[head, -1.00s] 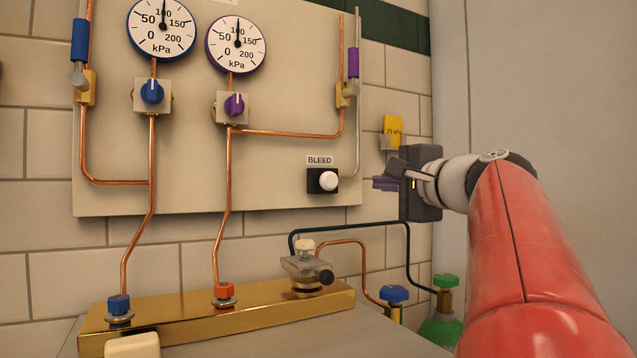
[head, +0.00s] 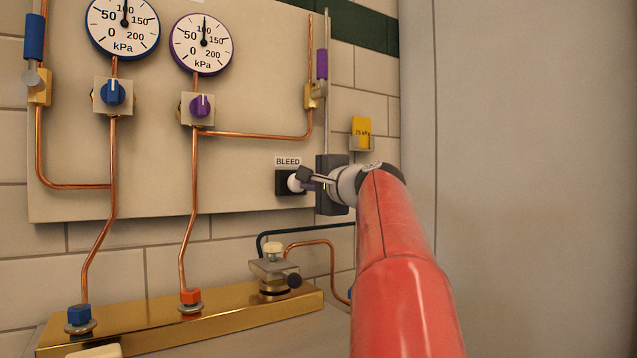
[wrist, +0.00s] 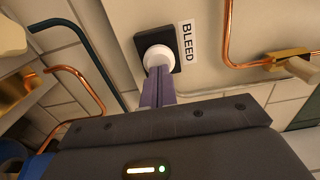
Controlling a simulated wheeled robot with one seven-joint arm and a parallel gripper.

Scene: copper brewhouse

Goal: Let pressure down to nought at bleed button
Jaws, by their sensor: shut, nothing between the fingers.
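The bleed button (head: 294,183) is a white round knob on a black square block, under a BLEED label (head: 287,161) on the panel. My gripper (head: 307,180) is shut and empty, with its fingertips at the button from the right. In the wrist view the closed purple fingers (wrist: 158,88) overlap the lower part of the white button (wrist: 158,56); whether they press it I cannot tell. The blue-rimmed gauge (head: 124,22) and the purple-rimmed gauge (head: 202,43) both have needles pointing nearly straight up, around 100 kPa.
A blue knob (head: 112,92) and a purple knob (head: 201,106) sit below the gauges, with copper pipes running down to a brass manifold (head: 215,315). A yellow 75 kPa tag (head: 361,131) hangs right of the panel. The grey wall at right is bare.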

